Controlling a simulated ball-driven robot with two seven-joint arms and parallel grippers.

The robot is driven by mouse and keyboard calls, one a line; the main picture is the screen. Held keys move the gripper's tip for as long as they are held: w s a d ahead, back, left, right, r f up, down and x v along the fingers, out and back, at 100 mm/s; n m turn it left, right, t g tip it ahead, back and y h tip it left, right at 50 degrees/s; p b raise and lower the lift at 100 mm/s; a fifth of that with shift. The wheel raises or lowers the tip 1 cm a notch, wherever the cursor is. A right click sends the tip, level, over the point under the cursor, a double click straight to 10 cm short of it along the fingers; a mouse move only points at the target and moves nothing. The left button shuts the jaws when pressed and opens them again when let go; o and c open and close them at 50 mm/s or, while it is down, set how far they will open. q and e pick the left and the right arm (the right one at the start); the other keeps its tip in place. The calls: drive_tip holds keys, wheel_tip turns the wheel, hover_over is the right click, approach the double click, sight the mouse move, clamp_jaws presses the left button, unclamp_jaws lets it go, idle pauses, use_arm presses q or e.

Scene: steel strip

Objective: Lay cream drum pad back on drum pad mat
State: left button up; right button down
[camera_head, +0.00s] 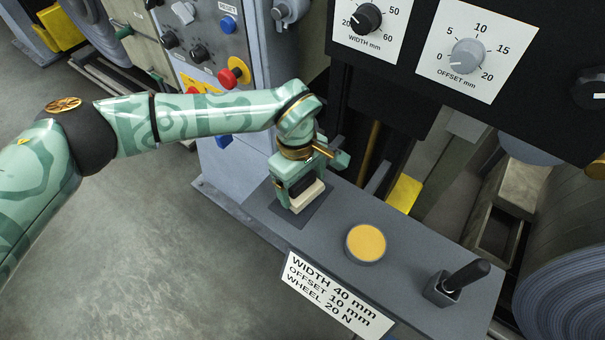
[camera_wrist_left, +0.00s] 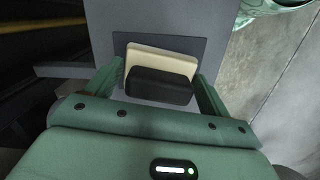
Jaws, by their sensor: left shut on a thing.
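The cream drum pad (camera_head: 307,197) is a pale block with a black part on it; in the wrist view its cream face (camera_wrist_left: 162,62) shows beyond the black part. My left gripper (camera_head: 297,196) is shut on the pad, with a finger on each side of the black part in the wrist view (camera_wrist_left: 160,84). The drum pad mat (camera_head: 318,211) is a dark square on the grey ledge, directly under the pad; it also shows in the wrist view (camera_wrist_left: 193,45). I cannot tell whether the pad touches the mat. My right gripper is out of view.
On the grey ledge (camera_head: 405,262) stand a round yellow-topped disc (camera_head: 366,243) and a black handle in a square holder (camera_head: 460,283). A white label (camera_head: 335,295) hangs on the front edge. A dial panel (camera_head: 470,55) overhangs behind; a control box with buttons (camera_head: 235,70) stands left.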

use_arm(q)
drive_tip(key=shift+f, duration=0.4)
drive_tip(key=shift+f, duration=0.3)
drive_tip(key=o, duration=0.9)
drive_tip(key=shift+o, duration=0.2)
wheel_tip(320, 180, up, 16)
drive_tip(key=w+a+p, duration=0.1)
drive_tip(key=p, duration=0.2)
drive_tip(key=shift+w+a, duration=0.15)
drive_tip(key=shift+r, duration=0.1)
